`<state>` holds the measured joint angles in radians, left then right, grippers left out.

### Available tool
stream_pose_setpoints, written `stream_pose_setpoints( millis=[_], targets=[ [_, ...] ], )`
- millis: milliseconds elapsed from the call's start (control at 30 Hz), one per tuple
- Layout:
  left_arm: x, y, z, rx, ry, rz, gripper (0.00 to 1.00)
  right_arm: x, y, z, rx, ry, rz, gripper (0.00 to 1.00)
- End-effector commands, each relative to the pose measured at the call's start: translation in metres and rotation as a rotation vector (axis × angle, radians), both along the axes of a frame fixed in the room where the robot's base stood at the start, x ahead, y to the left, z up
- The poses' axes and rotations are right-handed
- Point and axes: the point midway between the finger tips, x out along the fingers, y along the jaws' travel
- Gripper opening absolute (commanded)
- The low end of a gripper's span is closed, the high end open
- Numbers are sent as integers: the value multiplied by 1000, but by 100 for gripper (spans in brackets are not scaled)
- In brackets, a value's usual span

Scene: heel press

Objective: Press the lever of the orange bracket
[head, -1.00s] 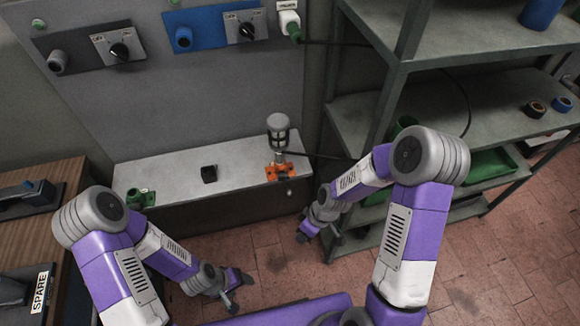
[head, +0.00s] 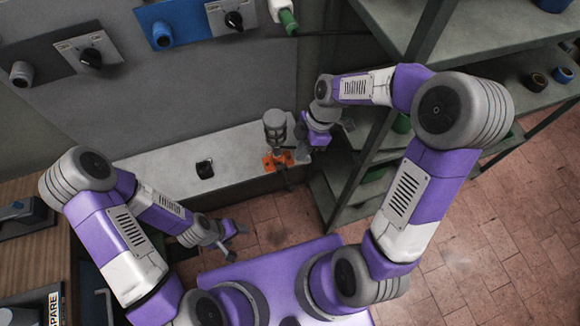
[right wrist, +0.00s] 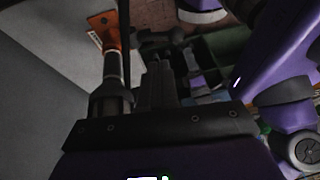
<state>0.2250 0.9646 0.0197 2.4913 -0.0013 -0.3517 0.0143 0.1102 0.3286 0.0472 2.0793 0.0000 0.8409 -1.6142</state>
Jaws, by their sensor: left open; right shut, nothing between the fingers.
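The orange bracket (head: 270,163) sits on the pale ledge by the wall, with a grey caged cylinder (head: 275,128) standing at it. It also shows in the right wrist view (right wrist: 103,28), at the upper left. My right gripper (head: 299,153) is shut and empty, just right of the cylinder and close to the bracket; whether it touches is unclear. Its fingers (right wrist: 160,85) show in the right wrist view, beside a dark upright bar. I cannot clearly make out the lever. My left gripper (head: 232,236) is open and empty, low in front of the ledge.
The pale ledge (head: 240,145) also bears a small black block (head: 205,168). Above it is a wall panel with knobs and a blue plate (head: 175,22). A grey shelf unit (head: 345,195) stands close on the right. A wooden bench (head: 30,245) is on the left.

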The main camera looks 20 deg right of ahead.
Motion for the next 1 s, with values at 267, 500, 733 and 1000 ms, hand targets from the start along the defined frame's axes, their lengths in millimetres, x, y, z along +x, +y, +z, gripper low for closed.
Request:
stream_pose_setpoints(
  millis=[267,500,733,1000],
  targets=[
    [0,0,-6,0,-1,0,66,-4,10,-28,0,6,0,0],
    [1,0,-13,0,-1,0,66,-9,26,-69,0,5,0,0],
    [1,0,-17,0,-1,0,66,-11,35,-90,0,4,-1,0],
    [1,0,-17,0,-1,0,66,-11,36,-93,0,1,-2,0]
  ],
)
